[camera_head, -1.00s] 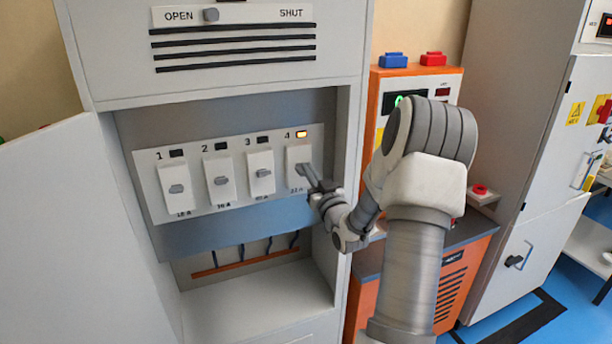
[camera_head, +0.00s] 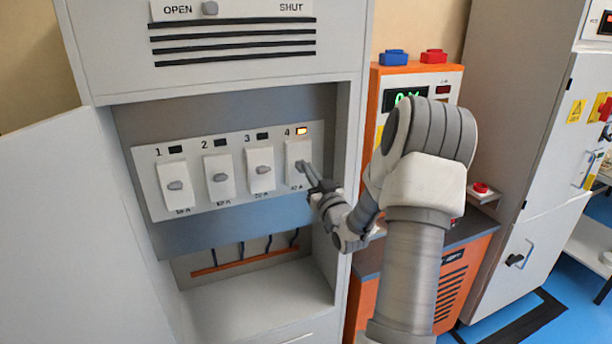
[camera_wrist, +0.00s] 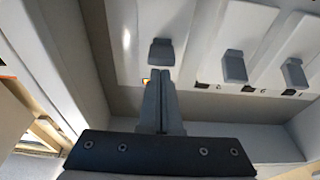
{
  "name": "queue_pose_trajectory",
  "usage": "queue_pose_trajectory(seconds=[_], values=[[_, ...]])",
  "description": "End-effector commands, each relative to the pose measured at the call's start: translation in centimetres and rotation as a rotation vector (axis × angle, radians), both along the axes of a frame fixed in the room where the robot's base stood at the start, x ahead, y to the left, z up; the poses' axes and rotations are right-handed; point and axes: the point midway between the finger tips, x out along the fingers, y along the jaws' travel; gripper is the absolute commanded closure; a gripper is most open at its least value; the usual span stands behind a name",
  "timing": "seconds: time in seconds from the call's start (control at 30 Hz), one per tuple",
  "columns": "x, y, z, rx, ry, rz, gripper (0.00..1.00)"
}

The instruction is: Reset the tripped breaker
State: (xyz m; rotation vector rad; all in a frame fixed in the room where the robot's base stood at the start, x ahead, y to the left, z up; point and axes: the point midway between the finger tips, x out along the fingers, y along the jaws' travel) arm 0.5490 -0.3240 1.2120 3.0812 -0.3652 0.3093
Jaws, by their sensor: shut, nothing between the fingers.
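Breaker 4 (camera_head: 296,152) is the rightmost of the row in the open cabinet. The amber lamp (camera_head: 302,131) above it is lit. My gripper (camera_head: 308,168) is shut and empty, with its fingertips at the front of breaker 4, partly covering its toggle in the head view. In the wrist view, the grey toggle of breaker 4 (camera_wrist: 162,52) lies just beyond the tips of my shut fingers (camera_wrist: 160,76). Whether they touch I cannot tell. Part of the amber lamp (camera_wrist: 146,81) shows beside the fingers.
Breakers 1 (camera_head: 174,188), 2 (camera_head: 219,178) and 3 (camera_head: 260,172) have dark lamps. The open cabinet door (camera_head: 80,220) is at the left. The cabinet's right side wall (camera_head: 350,130) is close to my wrist. An orange machine (camera_head: 465,265) stands to the right.

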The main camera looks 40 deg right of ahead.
Motion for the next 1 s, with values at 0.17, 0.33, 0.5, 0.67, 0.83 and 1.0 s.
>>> queue_pose_trajectory(seconds=[0.17,0.33,0.5,0.67,0.83,1.0], values=[[0.0,0.0,-1.2,-0.001,0.000,0.000,1.00],[0.0,0.0,-2.1,-0.001,0.001,0.000,1.00],[0.0,0.0,-2.9,-0.001,0.000,0.000,1.00],[0.0,0.0,-2.8,0.000,0.002,0.000,1.00],[0.0,0.0,-2.0,0.000,0.002,0.000,1.00],[-0.9,0.2,-1.9,0.000,0.003,-0.001,1.00]])
